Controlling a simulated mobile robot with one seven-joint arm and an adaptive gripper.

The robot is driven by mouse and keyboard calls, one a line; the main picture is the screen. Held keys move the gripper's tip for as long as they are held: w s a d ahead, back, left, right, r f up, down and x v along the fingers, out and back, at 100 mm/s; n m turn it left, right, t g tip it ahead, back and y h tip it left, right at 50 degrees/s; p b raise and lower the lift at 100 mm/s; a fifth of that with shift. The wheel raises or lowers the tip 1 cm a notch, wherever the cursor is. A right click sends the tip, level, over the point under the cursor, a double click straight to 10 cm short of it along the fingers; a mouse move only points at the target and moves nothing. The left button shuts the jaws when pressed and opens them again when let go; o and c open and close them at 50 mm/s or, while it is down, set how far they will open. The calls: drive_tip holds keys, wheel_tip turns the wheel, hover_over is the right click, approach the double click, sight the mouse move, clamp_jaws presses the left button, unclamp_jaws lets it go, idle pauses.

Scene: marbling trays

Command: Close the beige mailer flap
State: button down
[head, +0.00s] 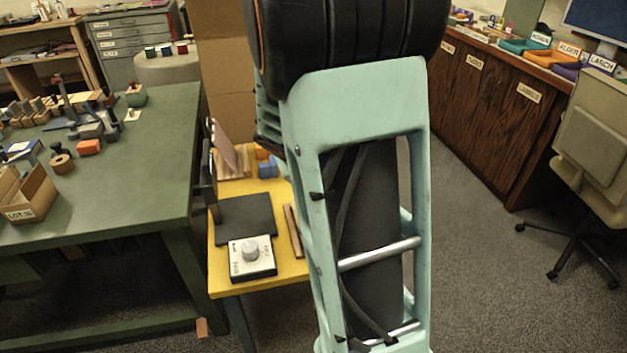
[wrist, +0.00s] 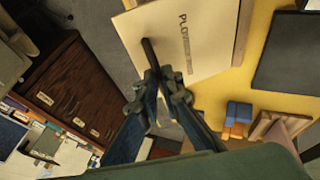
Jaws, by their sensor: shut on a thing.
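The beige mailer (wrist: 194,30) is in the upper middle of the wrist view, with partly readable print starting "PLO". A slim dark bar (wrist: 148,50) lies across its lower left part. My gripper (wrist: 155,76) is at the bar's near end, its fingertips shut on it. I cannot tell whether the bar is fixed to the flap, nor how far the flap stands open. In the head view my arm hides the mailer and my fingertips.
A yellow table (head: 222,288) carries a dark mat (head: 245,218), a box with a knob (head: 251,262) and blue blocks (head: 267,168). A green workbench (head: 130,190) stands close on the left. Wooden cabinets (head: 480,95) and an office chair (head: 598,130) are right; floor between is clear.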

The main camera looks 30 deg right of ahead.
drive_tip(key=shift+s+d+f+y, duration=0.2)
drive_tip(key=shift+d+f+y, duration=0.1)
drive_tip(key=shift+d+y, duration=0.15)
drive_tip(key=shift+s+d+f+y, duration=0.15)
drive_tip(key=shift+d+f+y, duration=0.15)
drive_tip(key=shift+d, duration=0.25)
drive_tip(key=shift+d+f, duration=0.25)
drive_tip(key=shift+f, duration=0.2)
drive_tip(key=shift+s+d+f+b, duration=0.15)
drive_tip(key=shift+d+f+b, duration=0.4)
drive_tip(key=shift+f, duration=0.25)
drive_tip(key=shift+s+d+f+b, duration=0.2)
drive_tip(key=shift+d+f+b, duration=0.25)
drive_tip(key=shift+f+b, duration=0.3)
drive_tip(key=shift+s+d+f+b, duration=0.15)
drive_tip(key=shift+d+f+b, duration=0.4)
drive_tip(key=shift+f, duration=0.3)
drive_tip(key=c, duration=2.2)
unclamp_jaws()
drive_tip(key=shift+o, duration=0.5)
drive_tip(key=shift+s+a+r, duration=0.1)
drive_tip(key=shift+a+r, duration=0.25)
drive_tip(key=shift+r, duration=0.3)
drive_tip(key=v, duration=1)
drive_tip(key=shift+s+a+r, duration=0.1)
drive_tip(key=shift+s+r, duration=0.1)
drive_tip(key=shift+s, duration=0.1)
